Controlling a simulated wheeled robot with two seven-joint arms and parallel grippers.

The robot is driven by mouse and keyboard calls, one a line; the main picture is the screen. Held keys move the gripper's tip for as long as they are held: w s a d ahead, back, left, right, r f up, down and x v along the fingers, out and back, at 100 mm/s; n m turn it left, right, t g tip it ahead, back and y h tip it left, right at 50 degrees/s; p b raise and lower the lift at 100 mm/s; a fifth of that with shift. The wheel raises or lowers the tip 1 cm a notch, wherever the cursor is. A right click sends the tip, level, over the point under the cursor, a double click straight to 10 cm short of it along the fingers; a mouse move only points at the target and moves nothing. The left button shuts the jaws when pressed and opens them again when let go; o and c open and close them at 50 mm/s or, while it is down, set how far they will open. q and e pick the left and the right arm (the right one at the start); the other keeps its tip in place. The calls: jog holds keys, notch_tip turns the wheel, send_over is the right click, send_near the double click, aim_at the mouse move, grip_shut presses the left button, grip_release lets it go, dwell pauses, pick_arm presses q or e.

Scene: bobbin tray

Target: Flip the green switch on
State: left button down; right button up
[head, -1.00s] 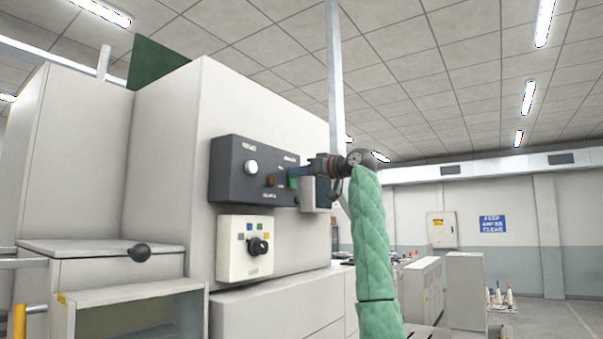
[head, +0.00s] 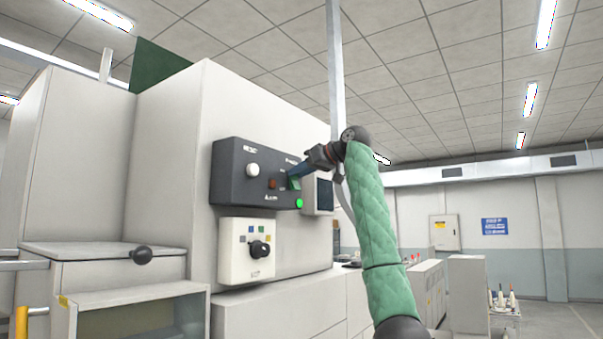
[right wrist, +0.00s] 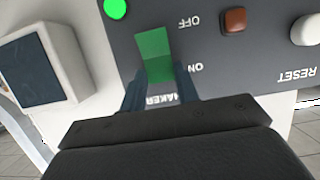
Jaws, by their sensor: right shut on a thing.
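The green switch (head: 295,183) is on a dark grey control panel (head: 232,186) on the machine's side. In the right wrist view the green switch (right wrist: 153,45) lies between the labels OFF and ON, with the picture upside down. Its half near ON looks darker than the other. My right gripper (head: 290,174) is at the panel, tilted down onto the switch. In the right wrist view its two fingers (right wrist: 158,78) are shut on the switch at its ON end. A round green lamp (head: 299,203) beside the switch glows; it also shows in the right wrist view (right wrist: 115,8). My left gripper is out of view.
A white knob (head: 252,169) marked RESET and a brown-red button (head: 273,184) are on the same panel. A small screen box (head: 324,196) stands to its right. A white box with a black knob (head: 260,249) is below.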

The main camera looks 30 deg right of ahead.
jog(key=shift+r, duration=0.1)
jog(key=o, duration=1)
